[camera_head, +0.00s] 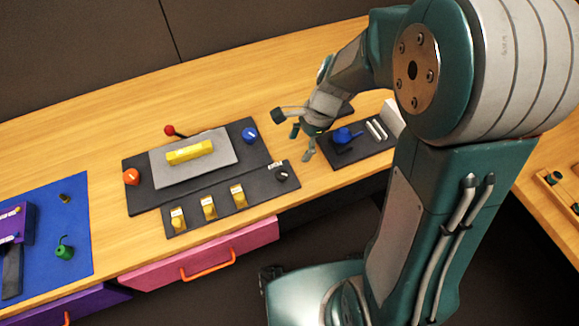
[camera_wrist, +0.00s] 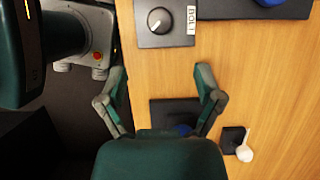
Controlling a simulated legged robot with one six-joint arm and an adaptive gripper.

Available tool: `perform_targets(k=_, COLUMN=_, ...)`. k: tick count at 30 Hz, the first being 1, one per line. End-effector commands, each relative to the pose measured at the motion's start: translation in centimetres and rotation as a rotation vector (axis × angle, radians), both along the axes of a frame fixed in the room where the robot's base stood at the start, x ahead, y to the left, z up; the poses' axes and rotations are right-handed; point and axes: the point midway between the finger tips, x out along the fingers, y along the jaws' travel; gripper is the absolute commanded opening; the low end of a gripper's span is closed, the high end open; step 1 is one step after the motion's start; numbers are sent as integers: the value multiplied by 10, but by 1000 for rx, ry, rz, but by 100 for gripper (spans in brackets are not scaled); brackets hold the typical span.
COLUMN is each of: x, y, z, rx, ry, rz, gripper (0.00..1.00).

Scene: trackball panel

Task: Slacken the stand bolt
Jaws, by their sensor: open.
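The bolt knob (camera_head: 282,173) is a small dark round dial with a light pointer line, on the right end of the dark strip (camera_head: 236,213) in front of the panel. In the wrist view the knob (camera_wrist: 159,20) is at the top edge, on a dark plate, with a white label reading BOLT beside it. My gripper (camera_head: 302,143) is above the bench, just beyond and right of the knob. In the wrist view my gripper (camera_wrist: 161,78) has its two fingers spread wide with bare wood between the tips. It touches nothing that I can see.
The panel (camera_head: 145,199) carries a yellow bar (camera_head: 189,152), a red-balled lever (camera_head: 169,130), an orange knob (camera_head: 131,177) and a blue knob (camera_head: 250,135). Yellow switches (camera_head: 209,207) line the strip. A dark mat (camera_head: 341,158) with a blue object (camera_head: 345,135) lies right. A pink drawer (camera_head: 200,256) is below.

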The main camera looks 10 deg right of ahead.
Motion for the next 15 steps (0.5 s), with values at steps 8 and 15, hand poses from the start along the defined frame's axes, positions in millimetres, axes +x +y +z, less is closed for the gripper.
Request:
perform_targets(k=8, x=-7, y=18, z=-48, rx=1, ry=6, rz=5, gripper=85)
perform_targets(k=15, x=-10, y=29, z=-80, rx=4, ry=2, rz=6, gripper=85)
